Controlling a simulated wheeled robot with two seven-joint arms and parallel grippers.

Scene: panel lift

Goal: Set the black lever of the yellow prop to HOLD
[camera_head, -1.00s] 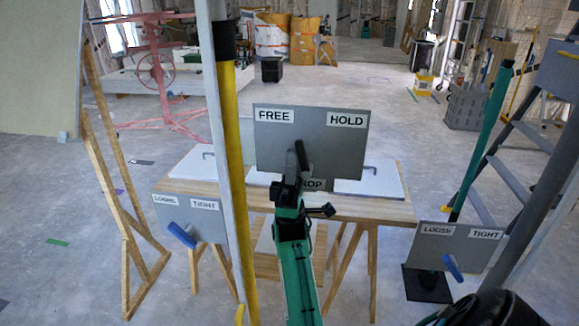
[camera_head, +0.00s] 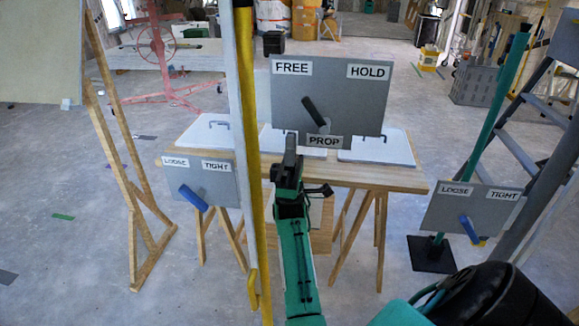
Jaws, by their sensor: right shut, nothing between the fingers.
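The black lever (camera_head: 314,112) is on a grey panel (camera_head: 350,100) labelled FREE at upper left, HOLD at upper right and PROP below. The lever tilts up and left from its pivot, towards the FREE side. The yellow prop (camera_head: 258,190) is a tall upright pole left of the panel, beside a pale post. My right gripper (camera_head: 291,146) is shut and empty, below and left of the lever in the picture, with a visible gap between them. My left gripper is not in view.
The panel stands on a wooden table (camera_head: 400,178) with white boards. Two LOOSE/TIGHT panels with blue levers stand at left (camera_head: 220,183) and right (camera_head: 440,210). A ladder (camera_head: 545,105) and green pole (camera_head: 490,125) are at right, a wooden easel frame (camera_head: 115,140) at left.

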